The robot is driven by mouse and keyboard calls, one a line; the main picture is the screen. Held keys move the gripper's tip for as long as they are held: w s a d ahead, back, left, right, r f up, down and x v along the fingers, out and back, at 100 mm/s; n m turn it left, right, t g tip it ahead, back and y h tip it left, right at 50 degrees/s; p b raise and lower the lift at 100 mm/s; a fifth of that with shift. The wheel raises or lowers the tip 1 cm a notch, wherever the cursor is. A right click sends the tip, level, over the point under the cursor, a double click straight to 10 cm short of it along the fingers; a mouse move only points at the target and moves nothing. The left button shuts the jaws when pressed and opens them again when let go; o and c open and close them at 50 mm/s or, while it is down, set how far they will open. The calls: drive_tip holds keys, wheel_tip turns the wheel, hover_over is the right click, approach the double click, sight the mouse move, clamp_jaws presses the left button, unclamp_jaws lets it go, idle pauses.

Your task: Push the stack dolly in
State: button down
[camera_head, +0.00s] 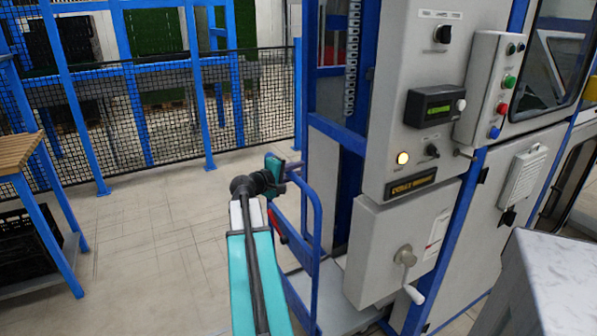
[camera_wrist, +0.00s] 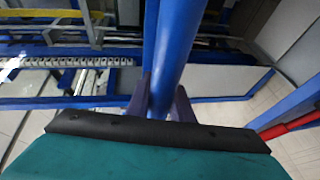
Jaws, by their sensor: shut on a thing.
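The stack dolly's blue tubular handle (camera_head: 317,235) stands upright beside the machine in the head view, just right of my arm. My gripper (camera_head: 280,168) is at the top of this handle. In the wrist view, the blue tube (camera_wrist: 172,55) runs down between the two dark fingers of my gripper (camera_wrist: 161,102), which are shut on it. My arm hides part of the dolly's lower body, and I cannot make out its wheels.
The grey machine cabinet (camera_head: 398,245), with a hand crank (camera_head: 406,258), stands close on the right. A blue-legged table (camera_head: 45,215) with a black crate (camera_head: 22,245) is at left. A mesh fence (camera_head: 170,110) closes the back. Tiled floor (camera_head: 150,240) between is clear.

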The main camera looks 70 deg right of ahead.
drive_tip(key=shift+s+d+r, duration=0.15)
drive_tip(key=shift+d+r, duration=0.1)
drive_tip(key=shift+d, duration=0.1)
drive_tip(key=c, duration=1.6)
unclamp_jaws()
drive_tip(key=shift+s+f, duration=0.1)
drive_tip(key=shift+o, duration=0.2)
drive_tip(key=v, duration=1.4)
drive_tip(key=shift+b, duration=0.4)
drive_tip(key=shift+f, duration=0.1)
